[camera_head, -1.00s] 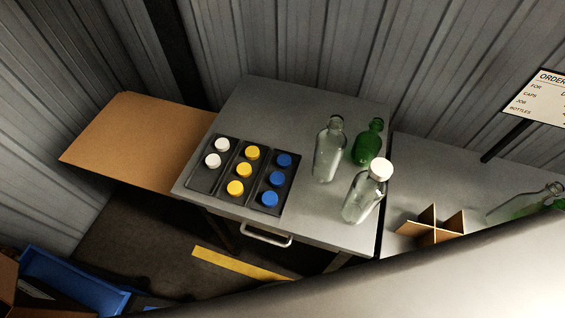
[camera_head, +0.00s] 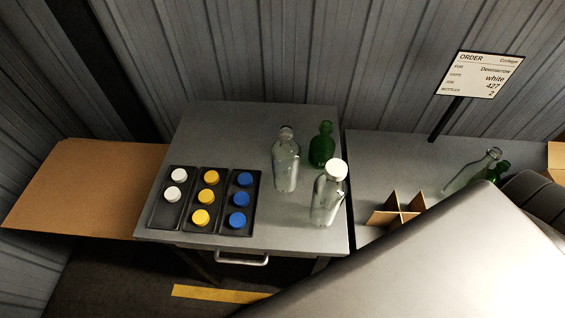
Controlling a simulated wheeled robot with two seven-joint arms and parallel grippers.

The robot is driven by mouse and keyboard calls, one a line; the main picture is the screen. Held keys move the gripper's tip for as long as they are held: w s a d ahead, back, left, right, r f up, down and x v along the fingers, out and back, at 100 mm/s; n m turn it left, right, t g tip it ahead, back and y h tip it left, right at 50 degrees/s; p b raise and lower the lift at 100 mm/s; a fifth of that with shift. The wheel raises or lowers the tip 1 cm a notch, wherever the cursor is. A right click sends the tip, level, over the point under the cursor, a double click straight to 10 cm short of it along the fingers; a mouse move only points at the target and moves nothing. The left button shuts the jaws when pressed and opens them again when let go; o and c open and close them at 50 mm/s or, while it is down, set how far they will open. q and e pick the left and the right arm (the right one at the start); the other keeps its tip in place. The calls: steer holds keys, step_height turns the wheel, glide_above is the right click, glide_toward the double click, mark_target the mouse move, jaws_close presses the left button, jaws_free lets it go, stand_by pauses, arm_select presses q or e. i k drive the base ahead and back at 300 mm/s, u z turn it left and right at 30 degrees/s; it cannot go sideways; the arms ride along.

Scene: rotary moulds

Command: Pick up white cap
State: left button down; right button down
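Two white caps lie in the left compartment of the black cap tray (camera_head: 166,214): a rear white cap (camera_head: 179,174) and a front white cap (camera_head: 172,193). The front part of that compartment is empty. A third white cap (camera_head: 337,170) sits on top of a clear bottle (camera_head: 326,204) at the table's right side. A second clear bottle (camera_head: 286,165) and a green bottle (camera_head: 322,146) stand behind it, without white caps. Neither gripper is in view. A large pale part of my own body covers the lower right.
Yellow caps (camera_head: 211,177) and blue caps (camera_head: 239,199) fill the other compartments. A brown board (camera_head: 80,185) adjoins the grey table (camera_head: 240,118) at left. The right table holds a wooden divider (camera_head: 398,208), lying bottles (camera_head: 473,170) and an order sign (camera_head: 481,75) reading white.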

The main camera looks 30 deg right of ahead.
mark_target(172, 194)
steer(key=z, duration=0.55)
steer(key=k, duration=1.15)
steer(key=z, duration=0.5)
